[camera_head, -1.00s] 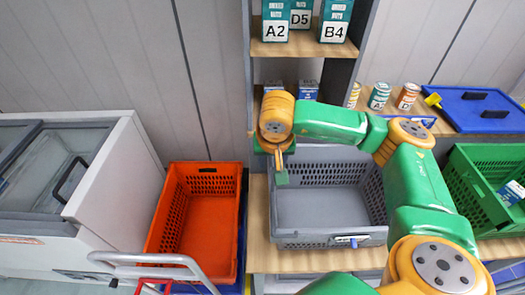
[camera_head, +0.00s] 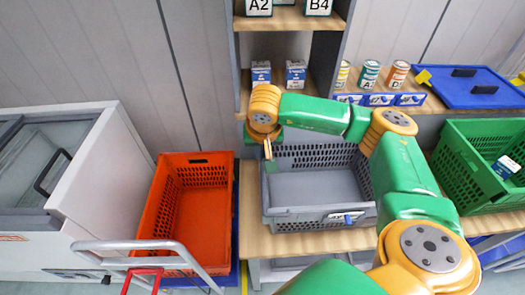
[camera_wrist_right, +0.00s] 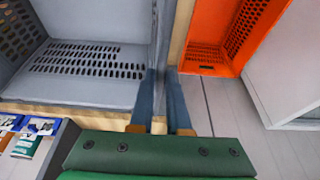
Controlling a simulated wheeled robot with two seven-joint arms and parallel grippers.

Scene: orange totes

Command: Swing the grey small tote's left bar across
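The grey small tote (camera_head: 318,212) stands upright on the wooden shelf and looks empty. It has slotted walls and a label with a blue clip on its front. My right gripper (camera_head: 268,160) is at the tote's left side, pointing down. In the right wrist view, its two blue-grey fingers (camera_wrist_right: 162,103) are apart, on either side of the tote's left rim line (camera_wrist_right: 161,45). I cannot tell whether they touch it. The left bar is not clearly distinguishable from this rim. My left gripper is not in view.
An orange tote (camera_head: 203,215) stands left of the shelf, and a green crate (camera_head: 470,165) stands right. A blue lid (camera_head: 470,88), several cans (camera_head: 369,74) and two small boxes (camera_head: 295,74) are behind. A grey trolley handle (camera_head: 130,244) is at front left.

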